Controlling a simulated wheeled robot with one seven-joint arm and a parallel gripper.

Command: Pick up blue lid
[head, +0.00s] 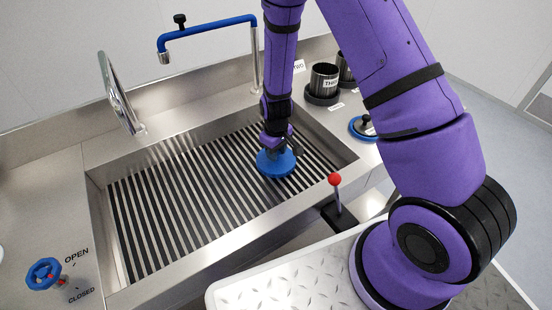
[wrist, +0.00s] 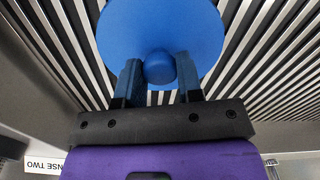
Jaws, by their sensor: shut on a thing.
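A round blue lid (head: 276,165) is over the slatted sink grate in the head view, directly below my gripper (head: 277,147). In the wrist view the lid (wrist: 200,30) is a wide blue disc with a round blue knob. My gripper (wrist: 160,75) is shut on this knob, with one finger on each side of it. I cannot tell for sure whether the lid touches the grate or hangs above it. Part of the knob is hidden by the fingers in the head view.
The sink grate (head: 170,210) is otherwise clear. A red-knobbed lever (head: 335,180) stands at the sink's front right. Dark cups (head: 324,80) stand behind at the right, near another blue-rimmed lid (head: 362,127). A blue valve wheel (head: 44,273) is at front left; a blue-armed tap (head: 208,31) arches behind.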

